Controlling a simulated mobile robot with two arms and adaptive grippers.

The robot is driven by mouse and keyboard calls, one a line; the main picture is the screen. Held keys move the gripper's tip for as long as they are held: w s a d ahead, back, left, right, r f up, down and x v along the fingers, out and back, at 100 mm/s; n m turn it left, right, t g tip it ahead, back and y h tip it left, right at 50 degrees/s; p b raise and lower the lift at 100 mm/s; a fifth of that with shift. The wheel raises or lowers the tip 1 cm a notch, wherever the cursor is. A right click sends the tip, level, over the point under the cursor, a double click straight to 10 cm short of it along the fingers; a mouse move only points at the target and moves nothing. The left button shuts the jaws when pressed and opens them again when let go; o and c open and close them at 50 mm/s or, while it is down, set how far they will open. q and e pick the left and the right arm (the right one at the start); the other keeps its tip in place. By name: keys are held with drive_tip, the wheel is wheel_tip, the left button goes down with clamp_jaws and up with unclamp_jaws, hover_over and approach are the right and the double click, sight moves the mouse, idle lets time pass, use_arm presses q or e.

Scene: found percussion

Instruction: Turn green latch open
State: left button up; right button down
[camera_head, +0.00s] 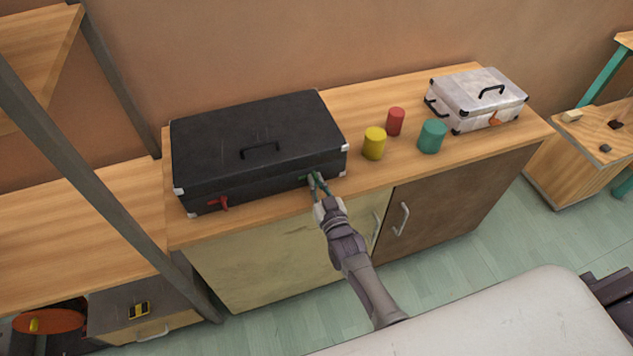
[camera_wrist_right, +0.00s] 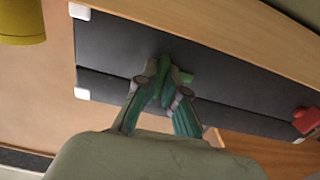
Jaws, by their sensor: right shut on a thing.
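A large black case (camera_head: 255,135) with pale corners lies closed on the wooden cabinet top. The green latch (camera_head: 304,178) is on its front face toward the right end; it also shows in the right wrist view (camera_wrist_right: 186,77). A red latch (camera_head: 219,202) is on the same face toward the left end, and it shows at the right edge of the wrist view (camera_wrist_right: 305,120). My right gripper (camera_head: 317,182) is at the case front with its fingers shut on the green latch (camera_wrist_right: 164,82), partly covering it. My left gripper is not in view.
Yellow (camera_head: 374,143), red (camera_head: 396,121) and teal (camera_head: 433,136) cylinders stand right of the black case. A smaller white case (camera_head: 478,98) with an orange latch stands further right. A grey shelf post (camera_head: 90,180) rises at the left. Bare counter (camera_head: 370,88) lies behind the cylinders.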

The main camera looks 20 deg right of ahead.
drive_tip(key=c, duration=1.3)
unclamp_jaws()
drive_tip(key=s, duration=1.2)
drive_tip(key=shift+d, duration=0.2)
drive_tip(key=s+f+n+g, duration=0.1)
drive_tip(key=s+f+g, duration=0.55)
drive_tip(key=f, duration=0.65)
drive_tip(key=s+f+g, duration=0.3)
drive_tip(key=s+f, duration=0.6)
drive_tip(key=f, duration=0.5)
drive_tip(key=s+d+f+g, duration=0.2)
drive_tip(key=s+f, duration=0.2)
drive_tip(key=s, duration=0.4)
drive_tip(key=s+d+f+g, duration=0.2)
drive_tip(key=s+f+g, duration=0.1)
drive_tip(key=s, duration=0.4)
drive_tip(key=s+d+f+g, duration=0.2)
drive_tip(key=s+f, duration=0.2)
drive_tip(key=s, duration=0.4)
drive_tip(key=shift+s+f+n+g+h, duration=0.25)
drive_tip(key=shift+s+f+n+h, duration=0.05)
drive_tip(key=shift+n, duration=0.1)
